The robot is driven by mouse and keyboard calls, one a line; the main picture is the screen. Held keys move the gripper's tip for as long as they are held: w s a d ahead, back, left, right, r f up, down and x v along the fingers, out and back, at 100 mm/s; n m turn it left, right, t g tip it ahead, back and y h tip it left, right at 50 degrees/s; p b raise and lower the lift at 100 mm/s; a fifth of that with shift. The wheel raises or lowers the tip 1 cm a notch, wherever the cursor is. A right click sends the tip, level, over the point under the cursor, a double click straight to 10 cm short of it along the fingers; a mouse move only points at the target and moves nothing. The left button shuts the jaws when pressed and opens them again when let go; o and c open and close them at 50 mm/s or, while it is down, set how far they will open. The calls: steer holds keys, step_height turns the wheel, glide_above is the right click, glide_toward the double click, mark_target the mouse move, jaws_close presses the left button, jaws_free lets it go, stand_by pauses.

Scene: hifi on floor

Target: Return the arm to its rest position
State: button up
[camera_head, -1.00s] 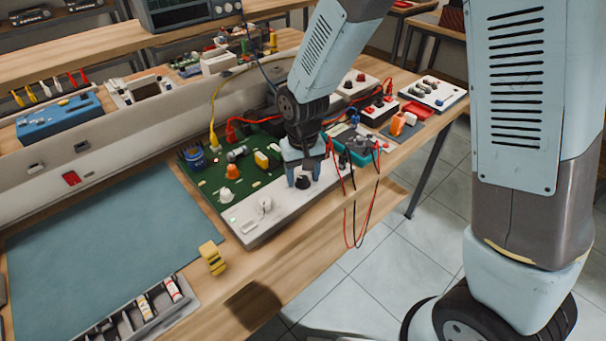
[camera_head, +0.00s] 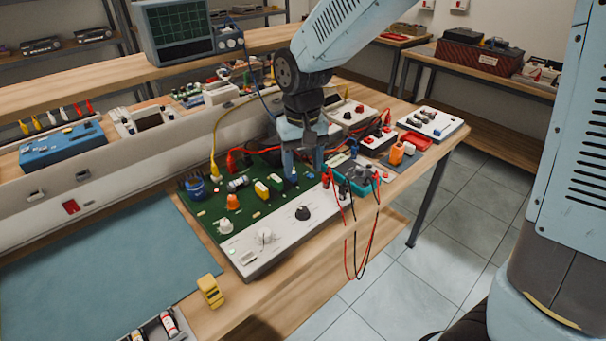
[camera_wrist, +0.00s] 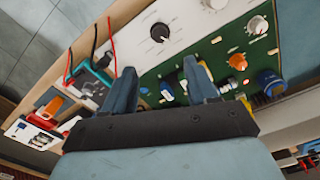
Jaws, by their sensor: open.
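My gripper (camera_head: 304,168) is open and empty. In the head view it points down over the right end of the green circuit board (camera_head: 208,205), above the white control panel (camera_head: 272,242) with its black knob (camera_head: 302,213). In the wrist view my two blue fingers (camera_wrist: 158,85) stand apart with nothing between them. The board (camera_wrist: 228,66) and the black knob (camera_wrist: 160,32) lie beyond the fingertips. The gap between fingertips and board cannot be judged exactly.
Red and black leads (camera_head: 350,240) hang over the front edge beside a teal box (camera_head: 357,174). A blue mat (camera_head: 100,265) lies clear at left. A yellow item (camera_head: 210,290) sits near the front edge. An oscilloscope (camera_head: 186,30) stands on the back shelf.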

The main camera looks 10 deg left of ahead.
steer(key=shift+d+r, duration=0.1)
steer(key=shift+r, duration=0.1)
steer(key=s+d+r+m+t, duration=0.1)
steer(key=d+r, duration=0.4)
steer(key=d, duration=0.3)
steer(key=d+r+m+t, duration=0.1)
steer(key=d+r, duration=0.4)
steer(key=d, duration=0.4)
steer(key=s+d+r+m+t, duration=0.3)
steer(key=s+d+r, duration=0.2)
steer(key=s+d, duration=0.5)
steer(key=d, duration=0.4)
steer(key=shift+s+t, duration=0.2)
steer(key=shift+t, duration=0.1)
